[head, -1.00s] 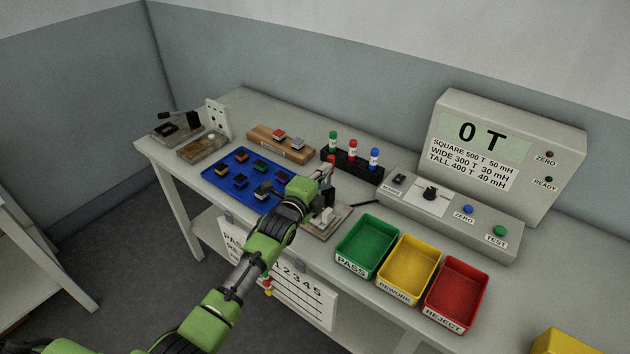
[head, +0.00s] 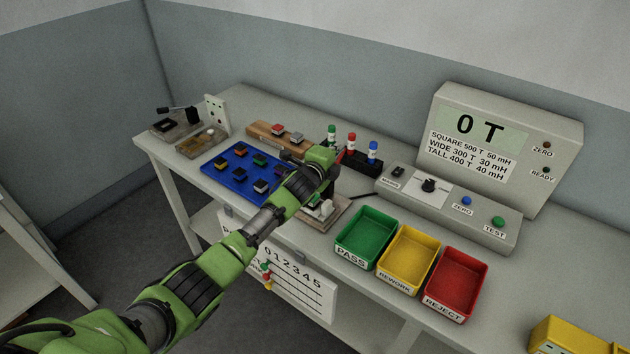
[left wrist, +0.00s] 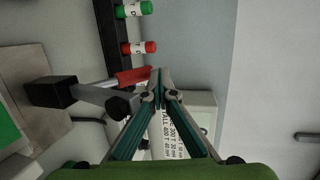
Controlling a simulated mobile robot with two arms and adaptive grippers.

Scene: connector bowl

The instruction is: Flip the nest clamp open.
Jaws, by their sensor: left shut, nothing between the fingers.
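The nest (head: 341,217) is a plate fixture at the bench's front edge, between the blue tray and the green bin, partly hidden by my left arm. Its clamp shows in the left wrist view as a black block (left wrist: 50,93) with a metal lever and red handle (left wrist: 134,77). The lever points towards my fingers. My left gripper (left wrist: 159,80) is shut and empty, its fingertips right beside the end of the red handle. I cannot tell whether they touch. In the head view my left gripper (head: 333,165) is above the nest, mostly hidden by its own wrist. My right gripper is not in view.
A black rack (head: 361,163) with green, red and blue bottles stands just behind my gripper. The blue tray (head: 222,172) of parts is to the left. Green (head: 343,246), yellow and red bins are to the right. The control box (head: 450,212) and display (head: 530,180) stand behind.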

